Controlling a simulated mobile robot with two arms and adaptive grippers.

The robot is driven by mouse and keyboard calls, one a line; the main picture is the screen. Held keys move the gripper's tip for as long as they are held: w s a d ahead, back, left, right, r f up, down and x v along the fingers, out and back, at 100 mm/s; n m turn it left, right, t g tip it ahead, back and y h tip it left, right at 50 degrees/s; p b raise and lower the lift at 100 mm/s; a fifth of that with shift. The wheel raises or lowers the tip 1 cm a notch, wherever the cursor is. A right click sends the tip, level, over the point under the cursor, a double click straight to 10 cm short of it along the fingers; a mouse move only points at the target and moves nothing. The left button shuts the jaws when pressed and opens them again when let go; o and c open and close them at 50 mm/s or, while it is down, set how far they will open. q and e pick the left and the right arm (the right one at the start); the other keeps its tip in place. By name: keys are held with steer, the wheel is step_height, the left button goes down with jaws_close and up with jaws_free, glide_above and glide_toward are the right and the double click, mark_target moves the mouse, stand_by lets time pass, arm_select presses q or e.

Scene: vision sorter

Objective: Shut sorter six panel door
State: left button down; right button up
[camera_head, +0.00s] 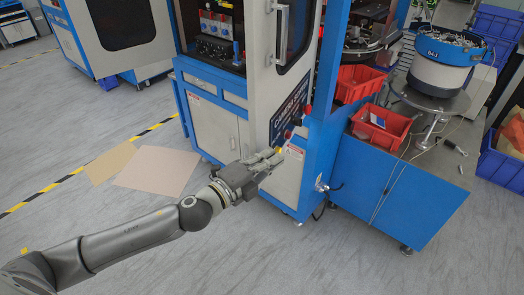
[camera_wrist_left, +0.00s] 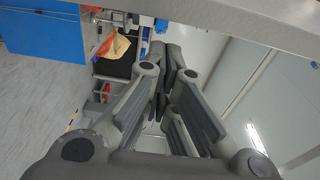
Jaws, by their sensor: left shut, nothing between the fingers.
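The sorter is a blue and white machine at the middle of the head view. Its tall white panel door (camera_head: 261,80) has a dark window in its upper part. I cannot tell from here how far the door stands open. My left gripper (camera_head: 277,157) is shut and empty, low beside the panel's lower edge, in front of a white and blue lower part (camera_head: 290,180) with a label. I cannot tell whether it touches the machine. In the left wrist view the fingers (camera_wrist_left: 168,65) are together, with a pale panel to their right. My right gripper is not in view.
Red bins (camera_head: 380,127) sit on a blue table (camera_head: 385,195) at the right, below a round feeder bowl (camera_head: 445,55). Another machine (camera_head: 110,25) stands at the back left. Flat tan sheets (camera_head: 157,170) lie on the floor at left; the near floor is otherwise open.

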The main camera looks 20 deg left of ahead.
arm_select(q)
steer(key=shift+a, duration=1.15)
